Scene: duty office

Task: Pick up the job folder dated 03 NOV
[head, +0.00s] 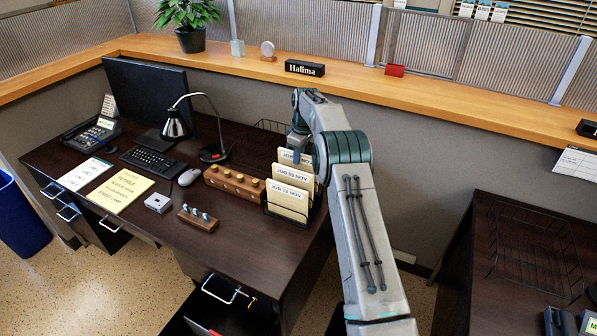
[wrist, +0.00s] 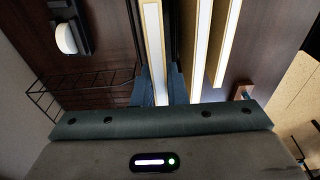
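Three cream job folders stand in a dark rack (head: 291,216) at the desk's right end. The front folder (head: 288,198) and the middle folder (head: 292,177) carry large JOB and NOV dates; their day numbers are hard to read. The back folder (head: 306,160) is partly hidden by my arm and the middle folder, so its date is not fully legible. My gripper (head: 298,142) is at the back folder's top. In the wrist view, my gripper's blue fingers (wrist: 160,88) lie close against both sides of that folder (wrist: 154,45); the other two folders are to the right.
A wire tray (head: 270,127) lies behind the rack. A wooden block with yellow knobs (head: 234,183) stands left of the folders, with a lamp (head: 174,125) beyond. The shelf ledge with the Halima nameplate (head: 305,68) runs behind my arm. The desk's front right is clear.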

